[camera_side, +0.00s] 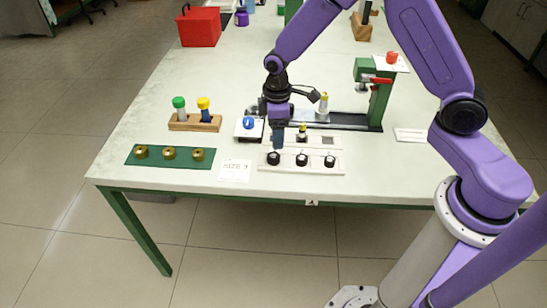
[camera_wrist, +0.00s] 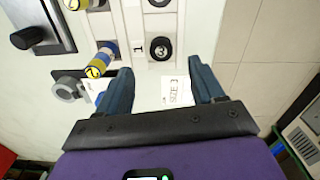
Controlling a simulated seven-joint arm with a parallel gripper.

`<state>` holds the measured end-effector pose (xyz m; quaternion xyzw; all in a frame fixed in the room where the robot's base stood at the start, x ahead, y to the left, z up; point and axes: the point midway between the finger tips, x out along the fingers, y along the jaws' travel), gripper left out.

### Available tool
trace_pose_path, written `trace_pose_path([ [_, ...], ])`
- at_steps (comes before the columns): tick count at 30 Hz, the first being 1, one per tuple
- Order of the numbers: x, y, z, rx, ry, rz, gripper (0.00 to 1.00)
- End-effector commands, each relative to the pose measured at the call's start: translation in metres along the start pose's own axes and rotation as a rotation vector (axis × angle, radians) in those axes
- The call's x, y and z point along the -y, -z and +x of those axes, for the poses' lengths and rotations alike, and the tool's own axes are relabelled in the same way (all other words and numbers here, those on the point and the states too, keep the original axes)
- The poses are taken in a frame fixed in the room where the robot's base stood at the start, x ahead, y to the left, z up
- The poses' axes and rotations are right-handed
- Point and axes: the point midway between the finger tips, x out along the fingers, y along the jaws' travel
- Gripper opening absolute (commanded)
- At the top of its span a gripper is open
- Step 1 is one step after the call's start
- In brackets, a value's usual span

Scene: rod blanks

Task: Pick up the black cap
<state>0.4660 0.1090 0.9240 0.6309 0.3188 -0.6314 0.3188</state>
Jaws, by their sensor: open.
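Black caps sit in a front row on a white block (camera_side: 318,143) in the side view: a left cap (camera_side: 273,158), a middle cap (camera_side: 302,160) and a right cap (camera_side: 330,162). My gripper (camera_side: 278,146) points down just above and behind the left cap. In the wrist view my gripper (camera_wrist: 160,66) is open and empty. One black cap (camera_wrist: 160,48) shows a little beyond the gap between the fingertips, apart from both. A "1" is marked beside it on the block. Part of another cap (camera_wrist: 158,3) shows at the top edge.
A yellow-and-blue cylinder (camera_wrist: 100,62) stands close to the left finger. A white plate with a blue knob (camera_side: 249,123) is left of my gripper. A green press (camera_side: 376,92) stands behind right. A card (camera_side: 235,170) and a green mat (camera_side: 150,155) with brass rings lie left.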

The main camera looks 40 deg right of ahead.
Motion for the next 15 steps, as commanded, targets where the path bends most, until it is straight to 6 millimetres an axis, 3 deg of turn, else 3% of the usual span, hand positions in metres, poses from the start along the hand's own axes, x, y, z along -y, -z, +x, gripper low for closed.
trace_pose_path([
  [3,0.000,0.000,0.018,0.002,0.001,0.000,0.67],
  [15,0.001,0.004,0.048,0.002,0.001,-0.001,0.67],
])
